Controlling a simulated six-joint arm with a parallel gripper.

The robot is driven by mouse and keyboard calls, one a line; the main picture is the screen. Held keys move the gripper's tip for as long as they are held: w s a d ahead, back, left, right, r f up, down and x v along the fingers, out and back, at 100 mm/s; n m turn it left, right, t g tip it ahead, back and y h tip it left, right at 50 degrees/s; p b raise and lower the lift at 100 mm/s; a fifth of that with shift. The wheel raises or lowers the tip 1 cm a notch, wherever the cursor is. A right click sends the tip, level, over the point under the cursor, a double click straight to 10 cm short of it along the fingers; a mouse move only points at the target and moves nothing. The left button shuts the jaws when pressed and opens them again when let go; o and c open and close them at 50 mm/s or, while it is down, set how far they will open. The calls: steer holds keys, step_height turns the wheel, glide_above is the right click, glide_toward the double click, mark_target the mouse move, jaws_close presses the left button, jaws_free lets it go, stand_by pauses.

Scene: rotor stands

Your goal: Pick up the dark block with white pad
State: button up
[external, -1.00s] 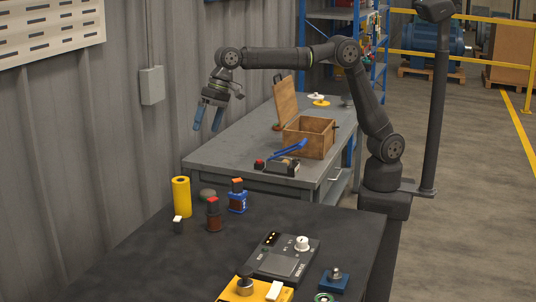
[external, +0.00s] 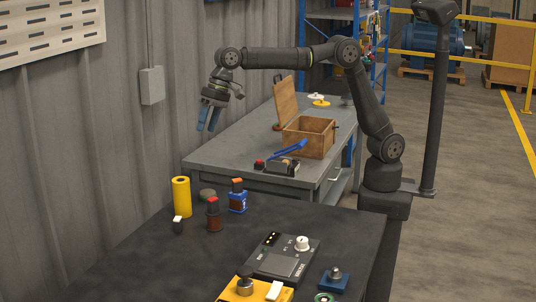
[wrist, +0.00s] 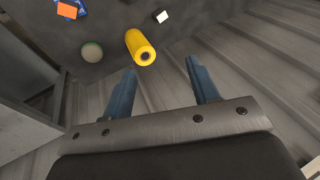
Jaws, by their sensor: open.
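The dark block with a white pad (external: 178,226) stands on the dark table in the external view, in front of the yellow cylinder. In the wrist view its white pad (wrist: 161,17) shows near the top, right of the yellow cylinder; its dark body is hard to make out against the table. My gripper (external: 209,129) is open and empty, with blue fingers pointing down. It hangs in the air beyond the table's far edge, well above and behind the block. The wrist view shows both fingers (wrist: 160,76) apart with nothing between them.
The yellow cylinder (external: 181,197) stands close behind the block. A grey-green round thing (external: 207,194), a red-topped brown block (external: 214,215) and an orange-topped blue block (external: 238,197) stand to the right. A control box (external: 283,258) sits further forward. The table's left front is clear.

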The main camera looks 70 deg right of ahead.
steer(key=w+a+f+n+t+h, duration=0.1)
steer(key=a+f+n+t+h, duration=0.15)
steer(key=a+f, duration=0.95)
glide_toward(179, 218)
steer(key=shift+n+g+h, duration=0.25)
steer(key=shift+n+g, duration=0.1)
steer(key=w+f, duration=0.2)
steer(key=f, duration=0.1)
steer(key=w+f, duration=0.1)
steer(key=shift+w+a+f, duration=0.2)
steer(key=shift+a+f, duration=0.05)
steer(key=shift+a, duration=0.15)
steer(key=x, duration=0.5)
steer(key=shift+s+d+f, duration=0.1)
steer(key=shift+s+f, duration=0.05)
steer(key=shift+s, duration=0.25)
steer(key=shift+w+f, duration=0.2)
steer(key=shift+f, duration=0.2)
steer(key=shift+c, duration=0.4)
steer(key=c, duration=1)
